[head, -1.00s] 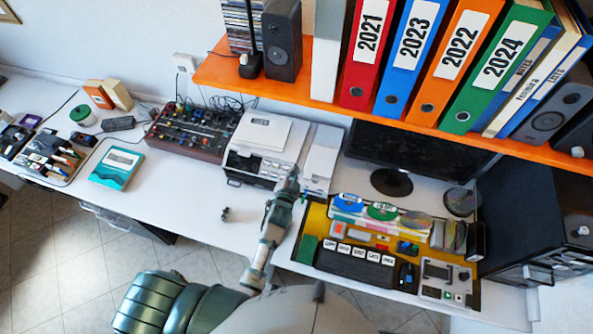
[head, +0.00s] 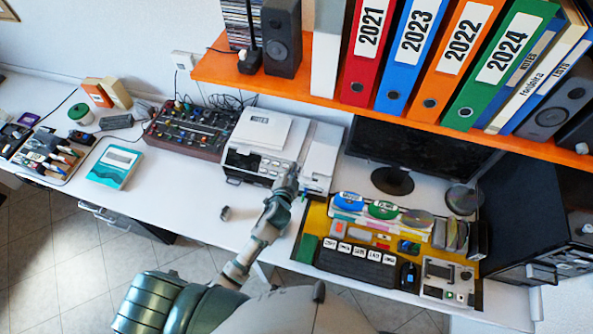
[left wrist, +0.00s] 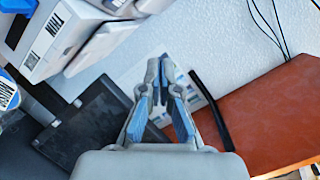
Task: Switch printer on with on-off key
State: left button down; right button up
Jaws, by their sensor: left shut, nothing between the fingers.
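The white printer (head: 262,133) stands on the white desk below the left end of the orange shelf. A row of small keys (head: 262,168) shows on its front face. I cannot tell which is the on-off key at this size. My left gripper (head: 287,178) is at the printer's front right corner, close to the keys. I cannot tell whether it touches the printer. In the left wrist view the fingers (left wrist: 163,75) are shut with nothing between them. A white device with a label (left wrist: 50,32) fills the upper left there. My right gripper is not in view.
A narrow white unit (head: 322,158) stands right of the printer, and a mixer (head: 187,130) stands left. The orange shelf (head: 300,80) with binders overhangs the back. A tray with a keyboard (head: 355,267) lies right of my arm. The desk front left of my arm is mostly clear.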

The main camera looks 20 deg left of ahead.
pick_arm(q)
jog(key=f+b, duration=0.1)
jog(key=w+f+b, duration=0.1)
jog(key=f+b, duration=0.1)
jog(key=w+f+b, duration=0.1)
jog(key=f, duration=0.1)
jog(key=shift+w, duration=0.25)
jog(key=shift+w+f+b, duration=0.5)
jog(key=shift+f+b, duration=0.15)
jog(key=shift+b, duration=0.15)
dwell(0.5)
jog(key=shift+w+f, duration=0.15)
jog(key=shift+f, duration=0.15)
jog(key=shift+w+f+b, duration=0.2)
jog(key=shift+f+b, duration=0.2)
jog(key=shift+b, duration=0.05)
dwell(0.5)
jog(key=shift+r, duration=0.1)
jog(key=shift+s+r+p, duration=0.4)
jog(key=shift+r+p, duration=0.3)
jog(key=shift+p, duration=0.25)
